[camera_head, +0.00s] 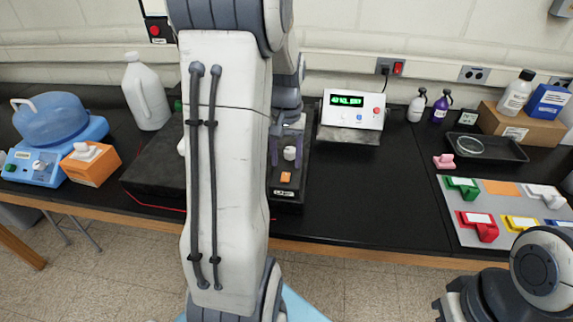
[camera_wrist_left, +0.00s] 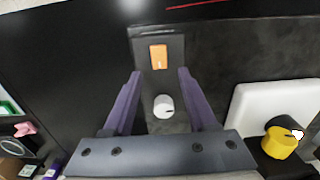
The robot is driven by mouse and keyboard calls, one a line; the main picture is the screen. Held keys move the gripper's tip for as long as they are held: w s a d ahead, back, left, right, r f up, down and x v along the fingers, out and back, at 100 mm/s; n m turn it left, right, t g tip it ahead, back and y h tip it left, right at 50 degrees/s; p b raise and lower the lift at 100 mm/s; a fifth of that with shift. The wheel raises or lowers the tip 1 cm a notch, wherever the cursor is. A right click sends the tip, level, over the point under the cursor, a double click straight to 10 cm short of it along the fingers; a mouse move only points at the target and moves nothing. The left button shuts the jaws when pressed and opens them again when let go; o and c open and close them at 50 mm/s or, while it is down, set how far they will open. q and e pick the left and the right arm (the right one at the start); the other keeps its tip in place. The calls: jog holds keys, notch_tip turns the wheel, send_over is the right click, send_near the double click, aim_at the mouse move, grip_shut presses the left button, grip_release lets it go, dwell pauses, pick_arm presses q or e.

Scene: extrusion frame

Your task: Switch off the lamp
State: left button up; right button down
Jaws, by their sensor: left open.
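A dark control box (camera_head: 288,200) with a white label on its front stands on the black bench in the head view. It carries an orange rocker switch (camera_head: 286,177) and a white knob (camera_head: 290,153). My left gripper (camera_head: 288,146) is open over this box, its fingers either side of the knob in the picture. In the left wrist view, the gripper (camera_wrist_left: 159,74) frames the white knob (camera_wrist_left: 163,106), with the orange switch (camera_wrist_left: 158,56) beyond the fingertips. I cannot tell whether the fingers touch the box. I cannot make out a lamp head; my left arm hides part of the bench.
A white display unit (camera_head: 352,110) stands right of the box. A black slab (camera_head: 150,175) lies to its left, partly hidden. A yellow knob (camera_wrist_left: 280,142) shows at right in the wrist view. A tray (camera_head: 490,150) and colored blocks are farther right. Bench between is clear.

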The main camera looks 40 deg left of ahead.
aim_at(287, 174)
pick_arm(q)
jog(key=shift+f, duration=1.45)
grip_shut()
jog(key=t+b, duration=0.1)
jog(key=y+b, duration=0.1)
jog(key=b, duration=0.1)
jog(key=shift+s+d+f+t, duration=0.1)
jog(key=shift+s+d+t, duration=0.1)
jog(key=shift+t, duration=0.2)
jog(key=shift+s+t+b, duration=0.1)
jog(key=shift+t+b, duration=0.2)
jog(key=shift+b, duration=0.25)
jog(key=shift+r+y, duration=0.3)
grip_release()
